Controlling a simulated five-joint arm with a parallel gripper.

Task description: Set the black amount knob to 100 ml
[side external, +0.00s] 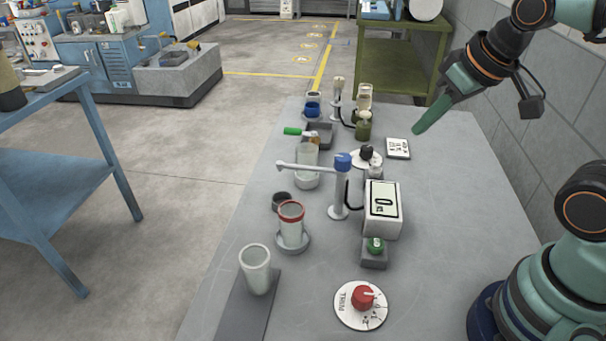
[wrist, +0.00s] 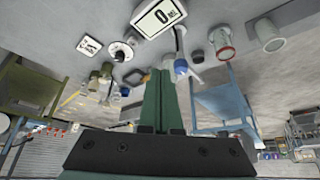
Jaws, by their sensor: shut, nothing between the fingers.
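The black amount knob (side external: 367,152) stands on a white round dial on the grey table, behind the display box. In the wrist view the black knob (wrist: 119,56) shows on its dial, left of the display. I cannot read its setting in either view. The white display box (side external: 384,222) shows 0, and in the wrist view its screen (wrist: 158,17) also reads 0. My gripper (side external: 417,129) is shut and empty, up and to the right of the knob in the side view, apart from it. Its green fingers (wrist: 160,74) are together in the wrist view.
A red knob (side external: 363,297) sits on a dial at the front. A green button (side external: 375,245) is before the display. A dispensing spout (side external: 340,185), a red-rimmed cup (side external: 291,225) and a clear cup (side external: 256,270) stand left. A printed card (side external: 398,148) lies right of the black knob.

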